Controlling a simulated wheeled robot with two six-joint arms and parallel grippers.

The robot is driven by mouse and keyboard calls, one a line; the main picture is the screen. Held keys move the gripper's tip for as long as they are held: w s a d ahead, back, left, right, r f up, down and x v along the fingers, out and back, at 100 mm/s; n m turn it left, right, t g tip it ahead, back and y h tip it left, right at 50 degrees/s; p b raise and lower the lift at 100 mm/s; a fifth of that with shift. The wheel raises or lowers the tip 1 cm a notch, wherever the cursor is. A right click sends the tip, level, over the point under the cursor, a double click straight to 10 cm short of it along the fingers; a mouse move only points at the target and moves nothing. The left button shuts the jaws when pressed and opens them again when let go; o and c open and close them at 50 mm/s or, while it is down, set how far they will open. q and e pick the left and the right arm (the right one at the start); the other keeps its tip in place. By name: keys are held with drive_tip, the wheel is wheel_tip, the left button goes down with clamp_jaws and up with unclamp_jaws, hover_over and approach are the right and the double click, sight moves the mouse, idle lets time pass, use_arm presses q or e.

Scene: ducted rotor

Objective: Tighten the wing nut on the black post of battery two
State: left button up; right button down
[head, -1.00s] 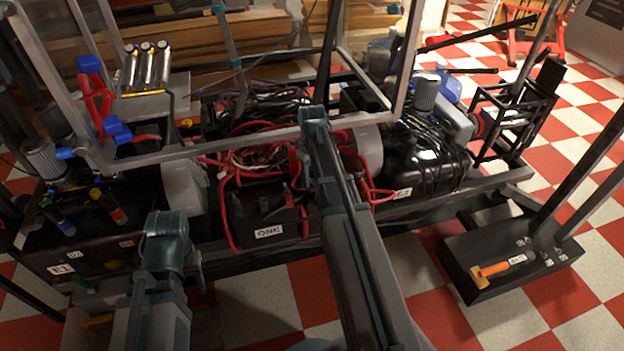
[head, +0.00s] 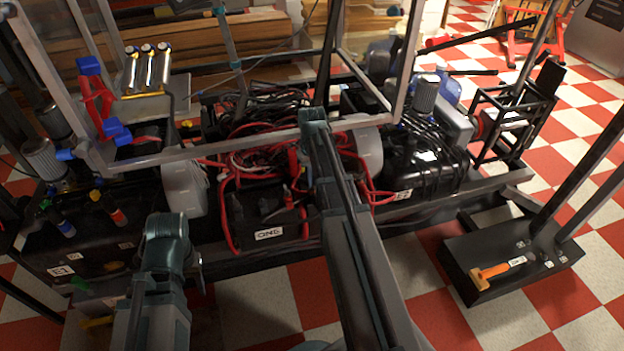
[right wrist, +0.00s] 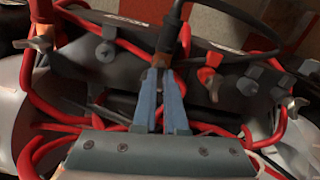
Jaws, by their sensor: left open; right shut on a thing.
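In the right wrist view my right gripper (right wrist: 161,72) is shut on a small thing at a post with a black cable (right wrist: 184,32). It appears to be the wing nut, largely hidden between the blue fingers. The dark grey battery under and left of the fingers (right wrist: 125,75) appears to be battery two. Its front label is not readable. In the head view my right arm covers this spot. Battery one, marked ONE (head: 268,234), stands left of that arm.
Red cables loop around.

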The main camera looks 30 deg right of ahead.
drive_tip(key=m, duration=0.5)
drive_tip(key=shift+m, duration=0.3)
drive_tip(key=m, duration=0.4)
drive_tip(key=shift+m, duration=0.3)
drive_tip(key=m, duration=0.9)
drive_tip(key=shift+w, duration=0.1)
drive_tip(key=shift+m, duration=0.5)
drive_tip(key=c, duration=1)
unclamp_jaws()
drive_tip(key=shift+o, duration=0.2)
drive_tip(key=shift+r, duration=0.15)
